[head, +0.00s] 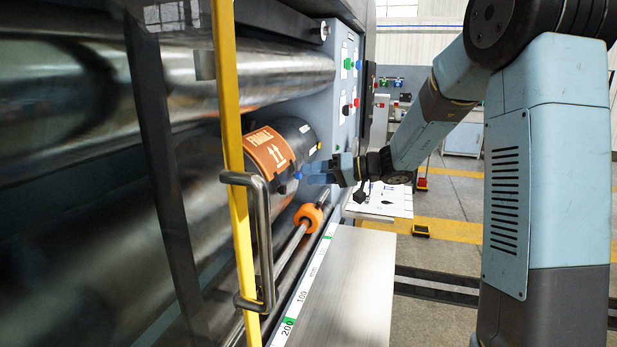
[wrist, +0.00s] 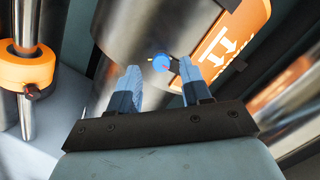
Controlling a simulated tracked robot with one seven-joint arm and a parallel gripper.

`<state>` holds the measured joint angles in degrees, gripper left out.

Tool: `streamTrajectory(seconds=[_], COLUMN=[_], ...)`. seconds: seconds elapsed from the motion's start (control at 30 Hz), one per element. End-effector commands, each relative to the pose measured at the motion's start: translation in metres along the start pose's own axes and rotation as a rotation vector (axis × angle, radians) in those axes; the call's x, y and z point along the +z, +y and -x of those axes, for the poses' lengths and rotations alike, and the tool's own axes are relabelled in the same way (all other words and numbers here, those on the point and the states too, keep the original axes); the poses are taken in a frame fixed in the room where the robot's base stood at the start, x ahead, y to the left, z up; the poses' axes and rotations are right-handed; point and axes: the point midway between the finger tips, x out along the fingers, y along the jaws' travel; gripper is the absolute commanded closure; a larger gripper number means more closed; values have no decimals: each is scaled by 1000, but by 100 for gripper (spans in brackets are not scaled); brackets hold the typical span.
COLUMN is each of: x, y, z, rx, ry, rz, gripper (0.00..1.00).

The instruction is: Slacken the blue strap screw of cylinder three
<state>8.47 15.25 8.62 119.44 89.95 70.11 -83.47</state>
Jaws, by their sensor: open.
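The blue strap screw (wrist: 161,63) is a small round blue head on the dark metal cylinder (wrist: 125,35), beside the edge of an orange plate (wrist: 225,50) with white arrows. In the head view the cylinder (head: 296,130) carries the same orange plate (head: 268,150), and a small blue spot shows near the fingertips. My gripper (wrist: 160,68) is open, its two blue fingers pointing at the cylinder. In the wrist view the screw shows between the fingertips; I cannot tell whether they touch it. In the head view my gripper (head: 312,178) is close to the cylinder's right end.
An orange collar (head: 308,216) sits on a thin metal rod below the cylinder; it also shows in the wrist view (wrist: 28,70). A yellow post (head: 228,90) and a dark handle (head: 262,240) stand in front. A bare metal ledge (head: 345,285) lies below.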

Motion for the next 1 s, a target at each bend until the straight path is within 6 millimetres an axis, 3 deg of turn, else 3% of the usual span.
streamTrajectory(seconds=[0.3, 0.5, 0.7, 1.0], x=[0, 0, 1, 1], y=[2, 2, 2, 2], z=[65, 97, 114, 117], rx=[4, 3, 2, 1], ry=[4, 2, 1, -1], rz=[-2, -2, -2, -2], gripper=[52, 52, 52, 52])
